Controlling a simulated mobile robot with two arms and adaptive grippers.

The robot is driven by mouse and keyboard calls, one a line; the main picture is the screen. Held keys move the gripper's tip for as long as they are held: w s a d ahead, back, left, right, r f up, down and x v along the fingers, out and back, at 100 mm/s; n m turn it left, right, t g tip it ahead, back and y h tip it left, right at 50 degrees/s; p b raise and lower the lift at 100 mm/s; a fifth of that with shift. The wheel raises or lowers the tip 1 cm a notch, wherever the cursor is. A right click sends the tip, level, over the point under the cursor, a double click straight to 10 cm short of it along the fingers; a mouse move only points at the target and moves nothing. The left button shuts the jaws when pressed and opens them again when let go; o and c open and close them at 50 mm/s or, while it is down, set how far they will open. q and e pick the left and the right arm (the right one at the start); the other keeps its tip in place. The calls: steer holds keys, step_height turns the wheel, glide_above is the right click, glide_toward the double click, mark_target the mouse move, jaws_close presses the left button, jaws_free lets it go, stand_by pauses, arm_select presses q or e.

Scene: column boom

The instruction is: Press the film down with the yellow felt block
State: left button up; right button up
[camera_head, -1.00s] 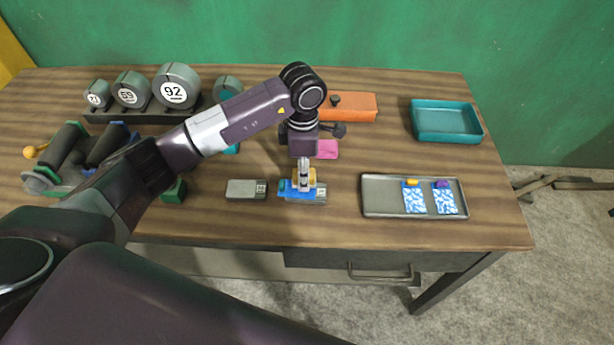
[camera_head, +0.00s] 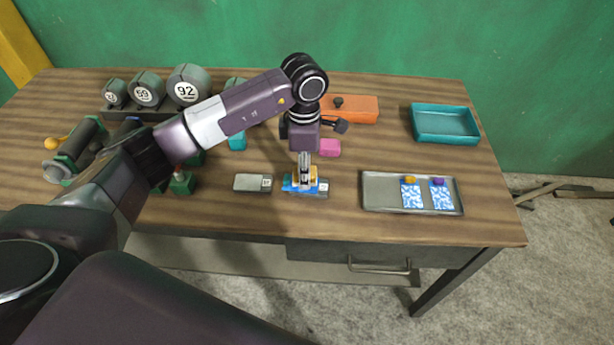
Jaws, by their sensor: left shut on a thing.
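My left gripper (camera_head: 304,178) reaches down at the middle of the table, shut on the yellow felt block (camera_head: 314,173), which its fingers partly hide. The block is at a blue film (camera_head: 290,186) lying over a small grey plate (camera_head: 321,194). It looks in contact with the film, but the fingers hide the exact contact. Two more blue-and-white patterned pieces lie in a grey metal tray (camera_head: 380,193) on the right, one with an orange tab (camera_head: 411,180) and one with a purple tab (camera_head: 439,181). My right gripper is not in view.
A second grey plate (camera_head: 249,182) lies left of the film. A pink block (camera_head: 330,147), an orange box (camera_head: 352,108) and a teal tray (camera_head: 445,138) stand behind. Rolls (camera_head: 188,86) and a hand roller (camera_head: 78,145) are at left.

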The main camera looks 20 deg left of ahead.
arm_select(q)
steer(key=shift+s+r+p, duration=0.1)
steer(key=shift+r+p, duration=0.55)
steer(key=shift+r, duration=1.2)
